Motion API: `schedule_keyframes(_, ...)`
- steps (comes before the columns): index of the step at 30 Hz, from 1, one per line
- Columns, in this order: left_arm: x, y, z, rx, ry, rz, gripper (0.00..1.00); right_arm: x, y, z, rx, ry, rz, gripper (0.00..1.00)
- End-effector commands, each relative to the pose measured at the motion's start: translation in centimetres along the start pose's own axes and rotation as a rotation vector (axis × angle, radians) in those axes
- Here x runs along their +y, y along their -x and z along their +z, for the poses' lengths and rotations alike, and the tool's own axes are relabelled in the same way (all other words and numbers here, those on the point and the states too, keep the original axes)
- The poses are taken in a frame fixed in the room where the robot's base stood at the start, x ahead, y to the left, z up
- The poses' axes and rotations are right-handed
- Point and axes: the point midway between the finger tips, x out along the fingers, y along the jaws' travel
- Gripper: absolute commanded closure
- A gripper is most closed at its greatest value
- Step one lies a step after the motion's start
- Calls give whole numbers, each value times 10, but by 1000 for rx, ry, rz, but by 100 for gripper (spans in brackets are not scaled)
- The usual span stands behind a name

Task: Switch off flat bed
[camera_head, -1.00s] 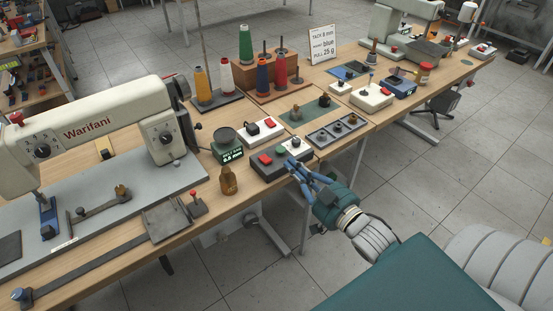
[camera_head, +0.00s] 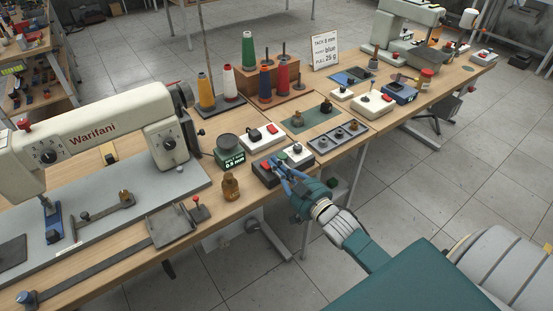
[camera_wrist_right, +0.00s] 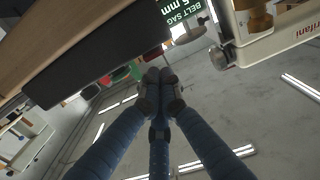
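The Warifani sewing machine (camera_head: 95,140) with its flat grey bed (camera_head: 130,208) stands at the left of the bench. A dark switch box (camera_head: 262,178) with a red button (camera_head: 266,165) and a green button (camera_head: 283,156) sits at the bench's front edge, right of the machine. My right gripper (camera_head: 277,163) has its blue fingers together, with the tips over the box's front by the buttons. Whether they touch a button cannot be told. In the right wrist view the fingertips (camera_wrist_right: 158,78) meet with nothing between them. My left gripper is out of view.
A brown bottle (camera_head: 230,187) and a small scale with a green display (camera_head: 230,157) stand left of the box. A white switch box (camera_head: 262,137) is behind it and a grey tray (camera_head: 338,136) to its right. Thread cones (camera_head: 248,52) stand further back.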

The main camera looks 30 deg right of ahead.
Motion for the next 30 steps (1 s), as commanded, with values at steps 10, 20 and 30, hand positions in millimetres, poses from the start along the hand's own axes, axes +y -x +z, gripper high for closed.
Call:
schedule_keyframes(10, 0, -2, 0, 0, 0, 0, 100, 0, 1, 2, 2, 0, 0, 100)
schedule_keyframes(20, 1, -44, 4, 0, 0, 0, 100, 0, 6, 21, 117, -1, 1, 100)
schedule_keyframes(30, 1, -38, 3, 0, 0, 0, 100, 0, 7, 13, 132, 1, 0, 100)
